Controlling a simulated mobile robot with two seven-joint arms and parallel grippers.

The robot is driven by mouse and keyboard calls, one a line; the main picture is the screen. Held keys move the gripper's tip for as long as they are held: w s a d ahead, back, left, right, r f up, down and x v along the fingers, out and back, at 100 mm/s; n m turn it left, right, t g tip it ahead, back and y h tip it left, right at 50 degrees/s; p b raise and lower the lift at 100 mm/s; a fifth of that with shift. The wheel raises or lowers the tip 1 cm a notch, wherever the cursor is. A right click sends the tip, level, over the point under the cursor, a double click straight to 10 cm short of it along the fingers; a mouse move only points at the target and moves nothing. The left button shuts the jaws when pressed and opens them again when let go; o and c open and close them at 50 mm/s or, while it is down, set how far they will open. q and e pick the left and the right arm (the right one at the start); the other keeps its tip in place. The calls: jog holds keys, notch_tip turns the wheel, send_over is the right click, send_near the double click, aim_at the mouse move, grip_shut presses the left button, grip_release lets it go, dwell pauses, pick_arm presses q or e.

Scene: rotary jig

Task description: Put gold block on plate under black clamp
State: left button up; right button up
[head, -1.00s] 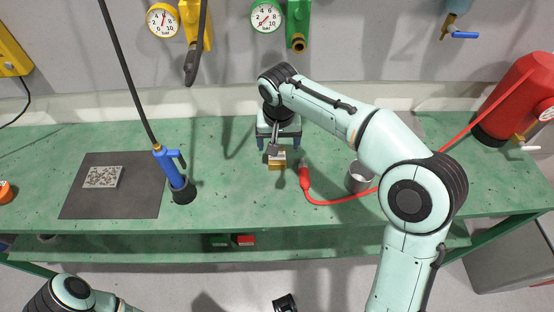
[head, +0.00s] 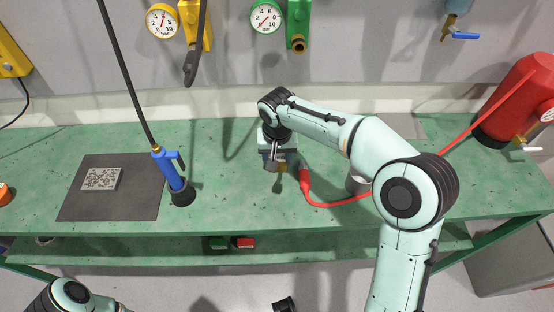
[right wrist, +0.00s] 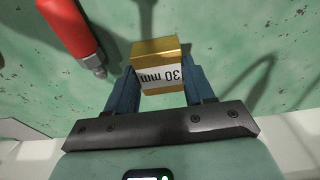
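The gold block is on the green bench, mostly hidden by my right gripper in the head view, with a gold sliver (head: 283,167) showing. In the right wrist view the gold block (right wrist: 158,63) shows a white face marked "30 mm". My right gripper (head: 275,166) is low over it. In the right wrist view the blue fingers of the right gripper (right wrist: 160,82) stand on both sides of the block, with little or no visible gap; I cannot tell whether they press on it. I cannot make out a black clamp with a plate under it. My left gripper is out of view.
A red-handled hose (head: 305,182) lies just right of the block, and a metal cup (head: 357,180) stands farther right. The bench (head: 235,205) is clear between tool and block.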

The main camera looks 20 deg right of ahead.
aim_at(277, 158)
jog(key=shift+w+r, duration=0.1)
grip_shut()
jog(key=shift+r, duration=0.5)
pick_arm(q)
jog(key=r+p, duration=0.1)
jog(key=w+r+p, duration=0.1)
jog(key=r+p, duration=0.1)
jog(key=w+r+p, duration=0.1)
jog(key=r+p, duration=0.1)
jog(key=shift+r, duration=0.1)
pick_arm(e)
notch_tip(277, 158, up, 19)
